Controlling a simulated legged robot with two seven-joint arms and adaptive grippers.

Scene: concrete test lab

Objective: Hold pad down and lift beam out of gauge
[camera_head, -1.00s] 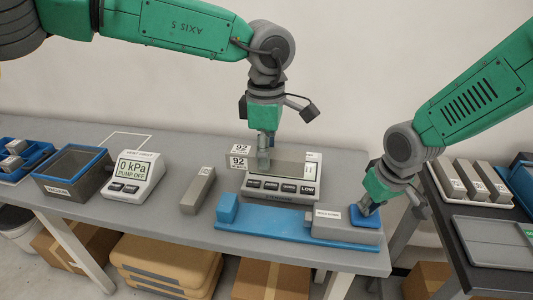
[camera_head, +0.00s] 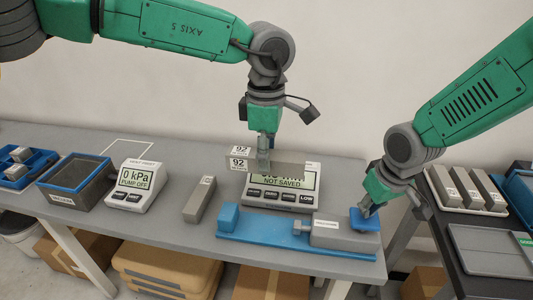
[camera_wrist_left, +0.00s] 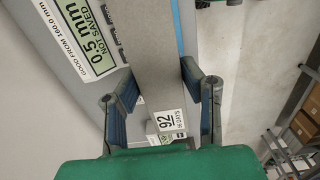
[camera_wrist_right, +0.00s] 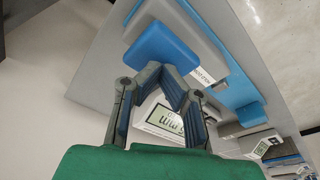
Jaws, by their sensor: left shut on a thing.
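The grey beam (camera_head: 288,169) is in my left gripper (camera_head: 264,165), held level in front of the upper part of the display unit (camera_head: 282,193). In the left wrist view, the beam (camera_wrist_left: 150,45) passes between the shut fingers (camera_wrist_left: 152,95). The blue gauge base (camera_head: 265,226) has a blue end block (camera_head: 229,215) and a grey block (camera_head: 335,235); no beam lies between them. The blue pad (camera_head: 366,221) sits at the right end. My right gripper (camera_head: 367,208) is shut with its tips at the pad; the pad also shows in the right wrist view (camera_wrist_right: 160,45).
The display reads 0.5 mm, NOT SAVED. A loose grey bar (camera_head: 199,199) lies left of the gauge. A tray (camera_head: 500,210) of several bars stands on the right table.

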